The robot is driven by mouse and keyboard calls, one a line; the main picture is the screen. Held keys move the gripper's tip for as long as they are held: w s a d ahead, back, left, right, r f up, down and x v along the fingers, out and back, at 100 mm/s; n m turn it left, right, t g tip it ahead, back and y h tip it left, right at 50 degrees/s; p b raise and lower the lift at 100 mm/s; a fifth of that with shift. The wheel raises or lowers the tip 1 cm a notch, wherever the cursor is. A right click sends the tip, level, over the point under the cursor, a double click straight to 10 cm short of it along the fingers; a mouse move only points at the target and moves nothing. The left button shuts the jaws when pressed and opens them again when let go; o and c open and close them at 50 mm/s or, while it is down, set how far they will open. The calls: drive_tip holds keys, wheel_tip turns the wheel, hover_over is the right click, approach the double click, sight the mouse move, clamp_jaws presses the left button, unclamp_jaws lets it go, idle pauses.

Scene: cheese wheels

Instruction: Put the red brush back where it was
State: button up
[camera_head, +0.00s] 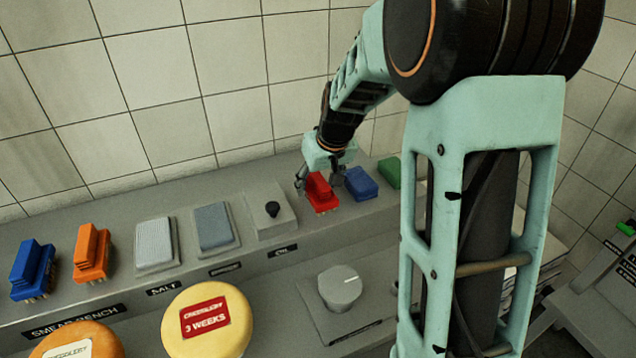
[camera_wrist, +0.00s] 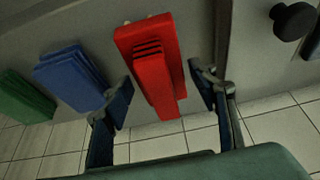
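The red brush (camera_head: 320,194) rests on the raised grey shelf, to the right of the grey block with the black knob. In the wrist view the red brush (camera_wrist: 152,62) lies between the two fingers of my gripper (camera_wrist: 162,92). A narrow gap shows on each side of the brush, so the fingers look open around its handle and not closed on it. In the head view my gripper (camera_head: 318,180) reaches down over the brush from behind. The brush's underside and bristles are mostly hidden.
A blue brush (camera_head: 361,184) and a green brush (camera_head: 389,172) stand just right of the red one. The block with the black knob (camera_head: 271,208) is close on the left. Further left are grey pads (camera_head: 154,243), an orange brush (camera_head: 91,252) and another blue brush (camera_head: 33,270). A tiled wall rises behind.

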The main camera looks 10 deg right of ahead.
drive_tip(key=shift+r, duration=0.1)
drive_tip(key=shift+r+p, duration=0.25)
drive_tip(key=shift+p, duration=0.05)
drive_tip(key=v, duration=1.1)
drive_tip(key=shift+s+r+b, duration=0.2)
drive_tip(key=shift+r+b, duration=0.1)
drive_tip(key=shift+b, duration=0.1)
